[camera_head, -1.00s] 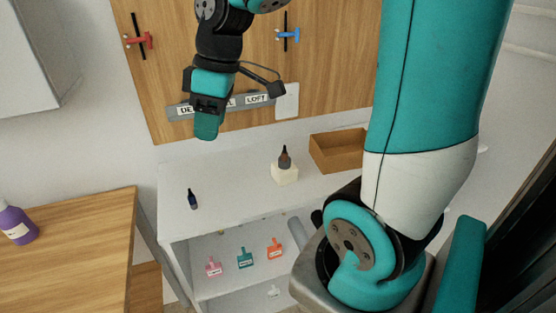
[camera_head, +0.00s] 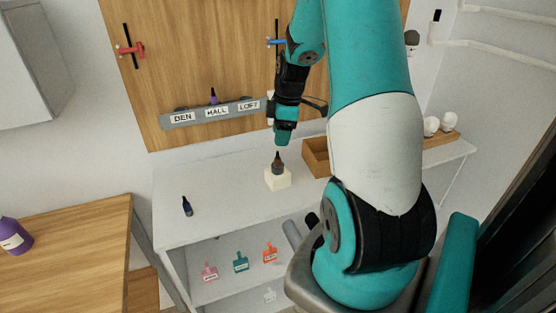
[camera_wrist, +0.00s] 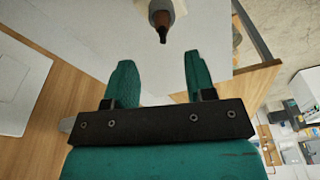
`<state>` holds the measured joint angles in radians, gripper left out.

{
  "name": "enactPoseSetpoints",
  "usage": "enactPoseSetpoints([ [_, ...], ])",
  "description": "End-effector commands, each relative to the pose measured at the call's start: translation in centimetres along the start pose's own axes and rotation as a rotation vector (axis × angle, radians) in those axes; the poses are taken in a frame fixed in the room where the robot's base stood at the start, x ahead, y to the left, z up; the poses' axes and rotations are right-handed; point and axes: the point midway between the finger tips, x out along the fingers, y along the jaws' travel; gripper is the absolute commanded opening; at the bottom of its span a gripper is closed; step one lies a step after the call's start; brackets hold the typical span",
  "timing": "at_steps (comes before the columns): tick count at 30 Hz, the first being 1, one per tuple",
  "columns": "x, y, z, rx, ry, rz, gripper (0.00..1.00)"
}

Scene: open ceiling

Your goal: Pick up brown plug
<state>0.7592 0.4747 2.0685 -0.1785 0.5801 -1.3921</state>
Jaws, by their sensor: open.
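The brown plug (camera_head: 277,163) stands upright on a small white block (camera_head: 278,180) on the white shelf top. It has a dark pointed tip.
A wooden open box (camera_head: 316,160) stands right of the block, close to my arm. A dark blue plug (camera_head: 187,207) stands at the shelf's left. A grey label rail (camera_head: 190,118) is on the wooden wall panel behind. The shelf top between is clear.

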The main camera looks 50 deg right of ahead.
Motion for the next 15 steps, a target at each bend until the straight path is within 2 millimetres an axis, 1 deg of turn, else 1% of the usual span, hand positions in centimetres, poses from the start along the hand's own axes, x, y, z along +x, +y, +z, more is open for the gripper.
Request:
enactPoseSetpoints([
  [3, 1.2, 0.0, 0.0, 0.0, 0.0, -0.002, 0.5],
  [8, 2.2, -0.1, -0.1, 0.0, 0.0, -0.003, 0.5],
  [11, 3.4, -0.4, 0.0, 0.0, 0.0, -0.006, 0.5],
  [15, 5.6, -0.5, 0.1, 0.0, 0.0, -0.004, 0.5],
])
